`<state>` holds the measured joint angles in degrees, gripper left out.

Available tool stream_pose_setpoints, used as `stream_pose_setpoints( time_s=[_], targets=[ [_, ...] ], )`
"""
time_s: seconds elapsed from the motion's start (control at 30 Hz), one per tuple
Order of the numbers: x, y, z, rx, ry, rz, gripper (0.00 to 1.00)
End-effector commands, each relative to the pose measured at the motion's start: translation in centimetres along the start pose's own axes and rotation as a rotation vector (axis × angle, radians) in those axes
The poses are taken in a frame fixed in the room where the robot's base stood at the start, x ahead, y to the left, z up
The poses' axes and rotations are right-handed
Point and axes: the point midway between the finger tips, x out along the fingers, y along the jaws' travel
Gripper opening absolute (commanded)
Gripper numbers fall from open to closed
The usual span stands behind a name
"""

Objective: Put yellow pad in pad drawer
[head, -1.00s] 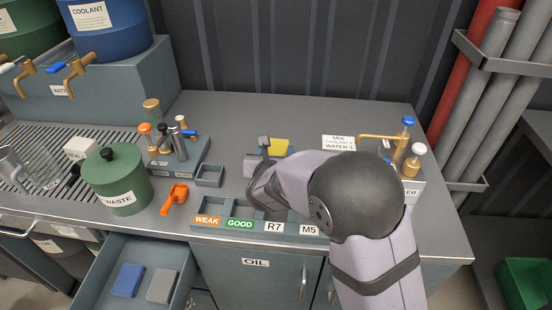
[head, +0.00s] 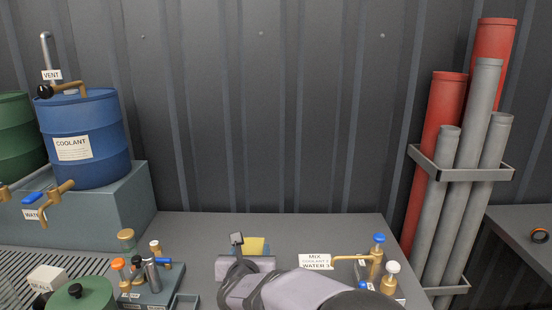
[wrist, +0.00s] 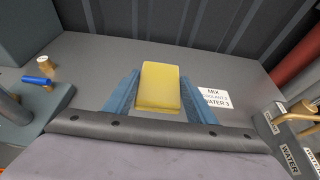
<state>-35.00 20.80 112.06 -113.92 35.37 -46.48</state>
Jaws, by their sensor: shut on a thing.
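The yellow pad (wrist: 160,86) is held between the two blue fingers of my gripper (wrist: 155,97) in the wrist view. The pad also shows in the head view (head: 256,246), partly hidden behind my gripper (head: 251,252). My gripper is shut on the pad over the back part of the grey worktop. How high the pad is above the surface is hard to tell. The pad drawer is out of view now; an open drawer with a blue and a grey pad showed at the lower left earlier.
A valve stand with a blue knob (head: 378,238) is right of my arm, beside the mix label (head: 314,262). A fitting rack (head: 150,290) and the green waste container (head: 80,297) stand to the left. The blue coolant barrel (head: 88,140) is farther left.

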Motion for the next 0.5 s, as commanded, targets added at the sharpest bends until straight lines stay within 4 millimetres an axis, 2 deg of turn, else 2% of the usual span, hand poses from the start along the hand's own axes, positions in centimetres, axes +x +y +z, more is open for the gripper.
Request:
stream_pose_setpoints(
  time_s=[0.03, 0.2, 0.33, 0.5],
  targets=[
    [-0.7, 0.0, 1.6, 0.0, -0.001, 0.0, 0.26],
    [-1.7, 0.0, 4.2, 0.0, 0.0, 0.0, 0.26],
    [-2.2, 0.0, 5.4, 0.0, 0.0, 0.0, 0.26],
    [-2.4, 0.0, 5.8, 0.0, 0.0, 0.0, 0.26]
  ],
)
